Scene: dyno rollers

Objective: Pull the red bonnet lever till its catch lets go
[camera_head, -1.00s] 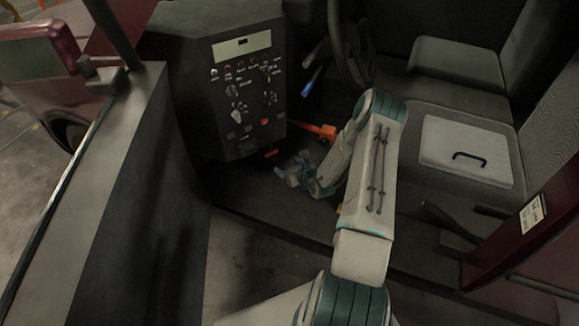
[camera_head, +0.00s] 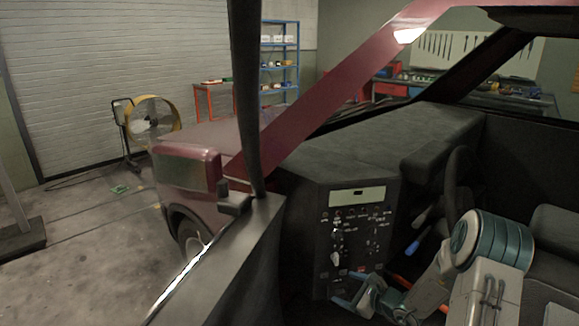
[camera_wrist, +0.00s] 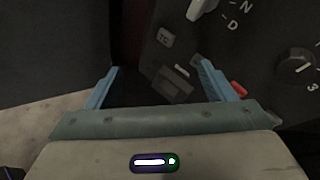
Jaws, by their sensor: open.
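My gripper (camera_head: 358,294) is open at the lower edge of the black dashboard panel (camera_head: 325,252). In the wrist view its two blue fingers (camera_wrist: 158,80) stand wide apart with nothing seen held between them. A small red piece (camera_wrist: 238,89) shows just beside the right finger, partly hidden; I cannot tell whether it is a button or the lever. In the head view a small red piece (camera_head: 362,268) sits low on the panel. I cannot make out the red bonnet lever for certain; the area under the panel is largely hidden by my gripper.
The door (camera_head: 225,262) stands at left. A knob (camera_wrist: 296,68) and TC button (camera_wrist: 165,37) are close to the fingers.

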